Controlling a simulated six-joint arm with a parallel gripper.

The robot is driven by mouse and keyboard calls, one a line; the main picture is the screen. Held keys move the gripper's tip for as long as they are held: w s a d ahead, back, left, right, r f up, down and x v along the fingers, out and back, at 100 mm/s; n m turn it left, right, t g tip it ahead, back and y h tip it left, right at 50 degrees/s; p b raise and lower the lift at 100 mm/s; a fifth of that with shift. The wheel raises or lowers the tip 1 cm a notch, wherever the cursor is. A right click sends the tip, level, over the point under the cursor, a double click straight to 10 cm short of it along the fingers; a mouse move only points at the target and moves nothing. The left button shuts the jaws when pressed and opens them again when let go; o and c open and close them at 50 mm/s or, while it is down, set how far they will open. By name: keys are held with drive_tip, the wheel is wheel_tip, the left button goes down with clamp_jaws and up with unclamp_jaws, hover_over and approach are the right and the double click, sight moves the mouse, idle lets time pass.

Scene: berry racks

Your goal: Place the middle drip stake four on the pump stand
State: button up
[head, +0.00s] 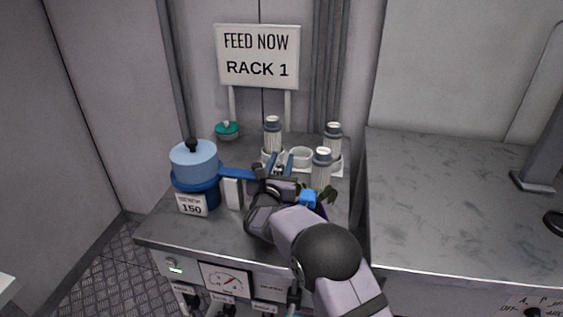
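My gripper (279,161) is over the counter, just in front of a white holder (301,158) with round cups. Its blue fingertips look apart, and I see nothing held between them. I cannot tell which thing is the middle drip stake or the pump stand. A blue round unit (194,163) with a black knob and a "150" label stands left of my gripper. My arm hides part of the counter.
A sign (258,55) reads "FEED NOW RACK 1" behind the counter (166,232). A small teal-topped item (227,130) sits at the back left. A white block (232,193) stands beside the blue unit. The grey worktop (450,215) at right is largely clear.

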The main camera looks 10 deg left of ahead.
drive_tip(key=shift+o, duration=0.3)
drive_tip(key=shift+r, duration=0.1)
drive_tip(key=shift+r+p, duration=0.15)
drive_tip(key=shift+p, duration=0.25)
drive_tip(key=s+b, duration=0.2)
drive_tip(key=s, duration=1)
